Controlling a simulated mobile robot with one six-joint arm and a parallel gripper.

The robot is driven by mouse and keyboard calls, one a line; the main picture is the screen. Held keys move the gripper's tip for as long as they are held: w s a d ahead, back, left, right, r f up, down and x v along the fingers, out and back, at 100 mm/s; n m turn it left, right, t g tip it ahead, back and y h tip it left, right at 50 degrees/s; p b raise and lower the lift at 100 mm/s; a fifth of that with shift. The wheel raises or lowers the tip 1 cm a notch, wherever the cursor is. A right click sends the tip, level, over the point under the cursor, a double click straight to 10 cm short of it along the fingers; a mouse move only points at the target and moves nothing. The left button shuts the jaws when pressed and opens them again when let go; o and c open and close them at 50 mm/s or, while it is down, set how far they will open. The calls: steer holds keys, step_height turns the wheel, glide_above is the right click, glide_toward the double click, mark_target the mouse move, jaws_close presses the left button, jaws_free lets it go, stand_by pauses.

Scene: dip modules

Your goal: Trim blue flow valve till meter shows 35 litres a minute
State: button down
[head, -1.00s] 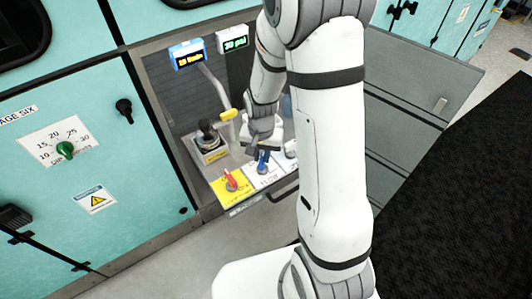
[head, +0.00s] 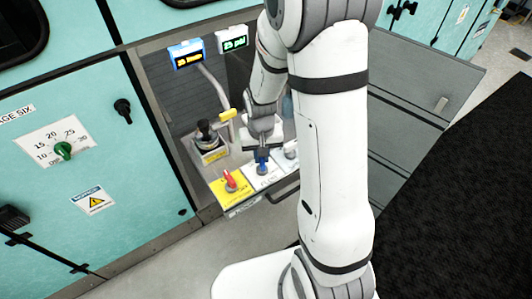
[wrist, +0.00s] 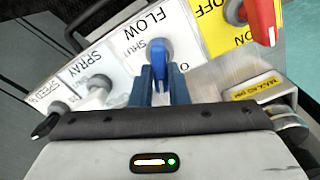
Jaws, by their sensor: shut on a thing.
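The blue flow valve (head: 263,168) is a small lever on a white panel labelled FLOW. In the wrist view the blue lever (wrist: 159,60) stands between the two dark blue fingers of my gripper (wrist: 161,84), which are shut on it. In the head view my gripper (head: 262,152) comes down on the valve from behind. The blue-framed meter (head: 187,58) shows yellow digits that look like 25, with small, blurred units. The lever's base shows, but part of the dial lettering is hidden by the fingers.
A red lever (head: 231,181) on a yellow ON/OFF plate sits just left of the valve. A white-framed green display (head: 233,43) seems to read 25 psi. SPRAY (wrist: 98,86) and SPEED (wrist: 58,108) knobs lie on the other side. A black knob (head: 206,133) stands behind.

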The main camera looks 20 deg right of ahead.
steer(key=c, duration=1.4)
jaws_free()
step_height(320, 180, up, 8)
steer(key=shift+f+p, duration=0.1)
steer(key=shift+p, duration=0.25)
steer(key=s+d+r+n+t+p, duration=0.1)
steer(key=s+r+p, duration=0.3)
steer(key=s+r, duration=1)
steer(key=shift+s+d+r+t, duration=0.3)
steer(key=shift+r+t, duration=0.5)
steer(key=shift+r, duration=0.65)
steer(key=shift+w, duration=0.1)
